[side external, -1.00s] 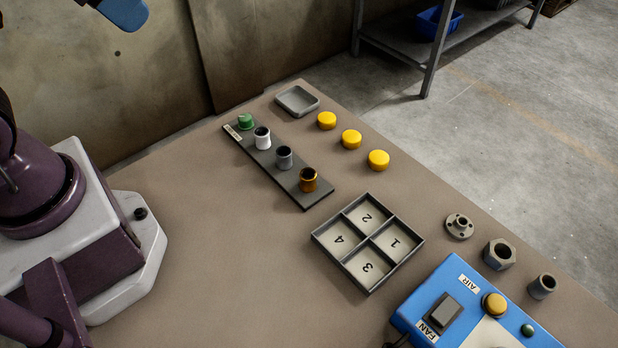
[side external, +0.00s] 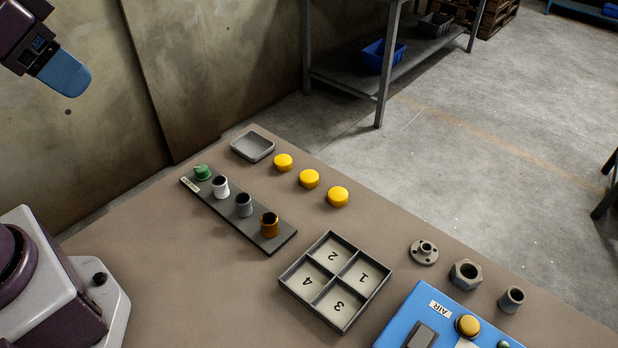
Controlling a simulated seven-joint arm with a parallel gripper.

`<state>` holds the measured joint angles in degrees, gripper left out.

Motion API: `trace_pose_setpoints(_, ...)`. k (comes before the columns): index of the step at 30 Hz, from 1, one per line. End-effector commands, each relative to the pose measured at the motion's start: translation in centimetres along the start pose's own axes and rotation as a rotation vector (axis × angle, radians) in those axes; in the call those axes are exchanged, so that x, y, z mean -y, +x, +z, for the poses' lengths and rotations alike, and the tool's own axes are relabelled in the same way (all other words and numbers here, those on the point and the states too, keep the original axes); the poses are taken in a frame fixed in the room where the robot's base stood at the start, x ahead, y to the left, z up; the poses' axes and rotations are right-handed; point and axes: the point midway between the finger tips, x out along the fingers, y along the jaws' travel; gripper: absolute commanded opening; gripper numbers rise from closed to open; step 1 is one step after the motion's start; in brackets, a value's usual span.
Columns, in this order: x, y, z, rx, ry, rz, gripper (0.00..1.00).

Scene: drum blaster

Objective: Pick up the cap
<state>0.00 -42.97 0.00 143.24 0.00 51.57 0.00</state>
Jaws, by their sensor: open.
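Three round yellow caps lie in a diagonal row on the brown table: one at the back (side external: 283,162), one in the middle (side external: 309,179) and one at the front (side external: 338,196). A green cap-like piece (side external: 203,172) sits at the far end of a dark strip (side external: 278,242). I cannot tell which one the task calls the cap. My gripper (side external: 66,75), with a blue finger showing, is at the upper left, high above the table and well apart from all of these. It is open, and nothing shows in it.
The strip also holds white, grey and orange-brown cylinders. A shallow grey tray (side external: 252,147) stands at the table's back corner. A four-part numbered box (side external: 284,283) is central. A flange (side external: 424,252), nut (side external: 465,274), bushing (side external: 511,299) and blue control box (side external: 392,336) are at right.

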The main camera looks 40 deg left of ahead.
Motion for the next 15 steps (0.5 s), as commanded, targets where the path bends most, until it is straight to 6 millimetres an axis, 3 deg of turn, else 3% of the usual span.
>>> trace_pose_setpoints(3, 0.00, 0.00, 0.00, 0.000, 0.000, 0.000, 0.57)
trace_pose_setpoints(6, 0.00, 0.00, 0.00, 0.000, 0.000, 0.000, 0.74)
trace_pose_setpoints(15, -0.16, 0.33, 0.07, 0.017, 0.007, 0.004, 0.74)
